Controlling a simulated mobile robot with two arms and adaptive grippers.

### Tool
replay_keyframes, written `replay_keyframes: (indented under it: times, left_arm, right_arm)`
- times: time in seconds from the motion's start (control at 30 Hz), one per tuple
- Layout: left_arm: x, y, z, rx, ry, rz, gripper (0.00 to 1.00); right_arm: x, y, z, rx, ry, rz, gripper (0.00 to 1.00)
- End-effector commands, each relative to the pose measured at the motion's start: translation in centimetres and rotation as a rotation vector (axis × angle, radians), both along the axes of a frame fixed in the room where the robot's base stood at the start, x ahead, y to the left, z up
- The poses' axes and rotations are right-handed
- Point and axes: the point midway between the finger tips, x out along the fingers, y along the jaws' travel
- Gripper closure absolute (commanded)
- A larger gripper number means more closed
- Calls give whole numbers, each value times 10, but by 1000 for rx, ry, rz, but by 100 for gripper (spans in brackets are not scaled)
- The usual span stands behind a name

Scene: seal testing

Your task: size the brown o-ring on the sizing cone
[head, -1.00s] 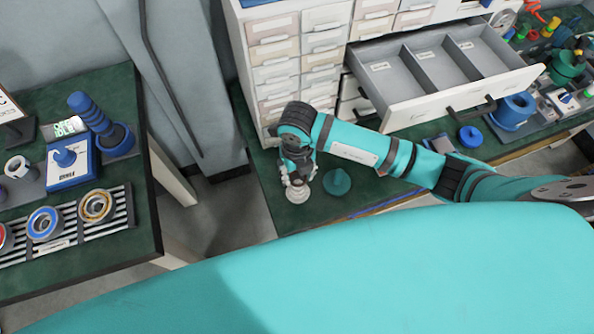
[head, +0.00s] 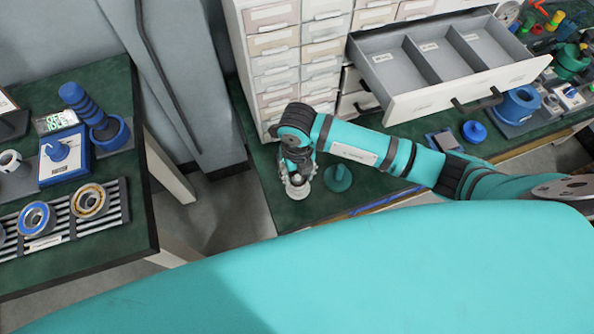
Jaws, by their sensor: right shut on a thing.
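My right gripper (head: 298,184) is low over the green bench top and shut on a pale round thing (head: 297,194); the fingers hide most of it and I cannot tell what it is. A teal domed piece with a knob (head: 338,178) stands just right of it. A blue stepped cone (head: 86,107), which looks like the sizing cone, stands tilted in the picture on the left bench. No separate brown o-ring can be made out; a ring with a brown band (head: 90,201) lies in the striped rack. My left gripper is not in view.
The left bench also holds a blue device with a knob (head: 62,156) and a blue ring (head: 37,218) on the striped rack (head: 68,228). An open three-part drawer (head: 455,92) juts out over my right arm's bench. A floor gap (head: 215,220) separates the benches.

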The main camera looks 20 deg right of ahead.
Motion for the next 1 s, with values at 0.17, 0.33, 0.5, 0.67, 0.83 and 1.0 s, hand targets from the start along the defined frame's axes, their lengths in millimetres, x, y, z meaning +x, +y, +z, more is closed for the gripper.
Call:
replay_keyframes:
  times: [0.17,0.33,0.5,0.67,0.83,1.0]
  left_arm:
    - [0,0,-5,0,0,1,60]
    - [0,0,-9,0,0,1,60]
    - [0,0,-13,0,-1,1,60]
    - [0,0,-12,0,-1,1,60]
    - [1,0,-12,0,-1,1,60]
    - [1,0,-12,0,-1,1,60]
  right_arm:
    - [0,0,-7,0,0,0,70]
    - [0,0,-12,-1,0,-1,70]
    - [0,0,-17,-1,1,-1,70]
    - [0,0,-16,-1,0,-1,42]
    - [0,0,-16,-1,1,-1,32]
    - [0,0,-15,0,0,0,32]
